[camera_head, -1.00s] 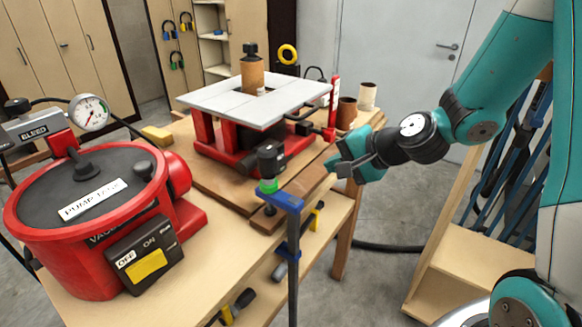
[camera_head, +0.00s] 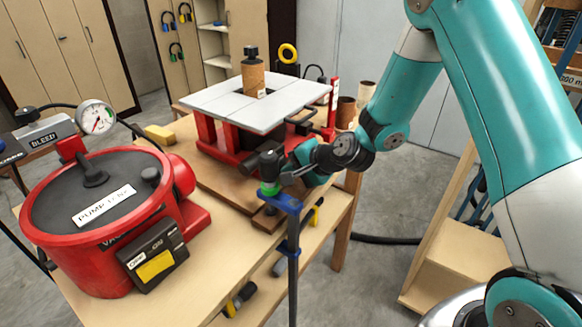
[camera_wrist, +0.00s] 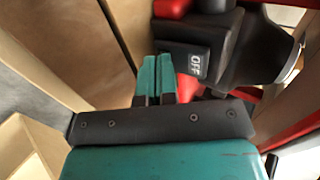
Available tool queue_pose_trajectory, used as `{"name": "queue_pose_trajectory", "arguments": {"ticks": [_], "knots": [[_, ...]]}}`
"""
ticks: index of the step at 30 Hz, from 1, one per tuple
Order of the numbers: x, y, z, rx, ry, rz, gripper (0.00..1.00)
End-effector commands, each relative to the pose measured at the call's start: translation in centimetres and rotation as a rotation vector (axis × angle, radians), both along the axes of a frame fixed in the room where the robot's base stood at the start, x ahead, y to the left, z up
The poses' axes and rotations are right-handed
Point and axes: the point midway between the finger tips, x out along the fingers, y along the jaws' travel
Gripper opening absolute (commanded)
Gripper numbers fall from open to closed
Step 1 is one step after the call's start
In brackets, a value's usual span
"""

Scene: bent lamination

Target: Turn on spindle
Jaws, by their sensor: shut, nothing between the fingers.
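The spindle sander has a pale grey table (camera_head: 225,103) on a red base (camera_head: 205,132), with a tan upright spindle (camera_head: 253,78) through its middle. In the wrist view a dark switch box (camera_wrist: 180,48) bears a white OFF label (camera_wrist: 195,65); no ON label is visible. My gripper (camera_head: 285,181) is in front of the red base, beside a black and green fitting (camera_head: 270,170) that partly hides that area in the head view. In the wrist view my gripper's teal fingertips (camera_wrist: 157,62) are together and empty, just left of the OFF label. Contact cannot be told.
A blue clamp (camera_head: 279,200) grips the bench's front edge below the fitting. A red pump tank (camera_head: 75,245) with its own OFF/ON switch (camera_head: 152,256) stands at left. Open floor lies right of the bench.

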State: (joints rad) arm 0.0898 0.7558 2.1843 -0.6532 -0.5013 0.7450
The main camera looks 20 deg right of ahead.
Motion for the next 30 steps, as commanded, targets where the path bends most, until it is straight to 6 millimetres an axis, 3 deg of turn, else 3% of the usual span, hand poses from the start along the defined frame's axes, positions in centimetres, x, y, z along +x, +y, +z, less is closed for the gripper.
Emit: {"name": "queue_pose_trajectory", "arguments": {"ticks": [9, 30], "knots": [[0.3, 0.2, -1.0, 0.032, -0.042, -0.001, 0.0], [0.4, 0.3, 1.6, 0.035, -0.049, 0.001, 0.0]]}}
